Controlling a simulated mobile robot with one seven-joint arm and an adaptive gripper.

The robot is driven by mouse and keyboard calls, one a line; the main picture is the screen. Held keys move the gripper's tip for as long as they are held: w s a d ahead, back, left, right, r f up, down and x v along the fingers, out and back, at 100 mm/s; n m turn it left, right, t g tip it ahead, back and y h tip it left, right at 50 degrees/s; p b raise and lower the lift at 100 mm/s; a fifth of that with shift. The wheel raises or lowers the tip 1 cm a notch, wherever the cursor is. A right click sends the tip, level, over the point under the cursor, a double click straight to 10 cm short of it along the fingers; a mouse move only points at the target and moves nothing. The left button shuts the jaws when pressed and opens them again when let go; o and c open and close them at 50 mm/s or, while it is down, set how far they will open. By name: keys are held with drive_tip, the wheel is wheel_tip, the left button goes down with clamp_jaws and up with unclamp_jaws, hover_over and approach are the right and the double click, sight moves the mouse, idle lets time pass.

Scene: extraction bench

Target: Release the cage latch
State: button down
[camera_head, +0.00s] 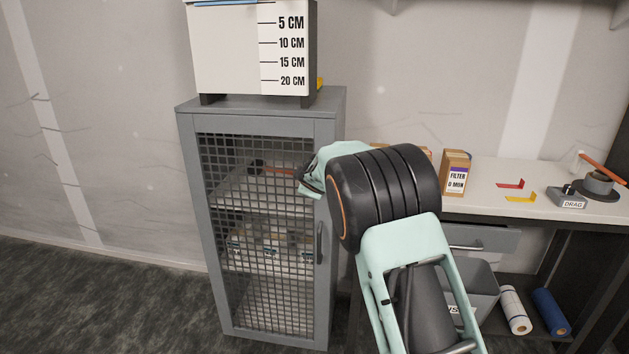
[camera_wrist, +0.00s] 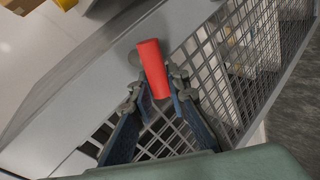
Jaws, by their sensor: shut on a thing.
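The grey cage cabinet (camera_head: 256,105) stands against the wall, with its mesh door closed. In the wrist view, the red cage latch (camera_wrist: 152,64) is a short bar over a round grey mount on the cage frame (camera_wrist: 100,70). My gripper (camera_wrist: 159,84) is shut on the near end of the red latch, one finger on each side. In the head view, my wrist and arm hide the latch and the fingertips at the cage's upper right edge. A vertical door handle (camera_head: 319,243) shows below my gripper.
A ruled white tank (camera_head: 230,50) stands on the cage. An orange-red bar (camera_head: 280,171) and several small boxes show behind the mesh. The bench (camera_head: 480,200) at right holds a filter box (camera_head: 455,173), red and yellow brackets and a drag device (camera_head: 573,200).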

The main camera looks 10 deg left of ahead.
drive_tip(key=shift+f+n+h, duration=0.25)
drive_tip(key=shift+n+h, duration=0.25)
drive_tip(key=shift+h, duration=0.1)
drive_tip(key=shift+f+n+h, duration=0.2)
drive_tip(key=shift+n+h, duration=0.3)
drive_tip(key=shift+h, duration=0.1)
drive_tip(key=c, duration=2.2)
unclamp_jaws()
drive_tip(key=shift+o, duration=0.2)
drive_tip(key=v, duration=1.2)
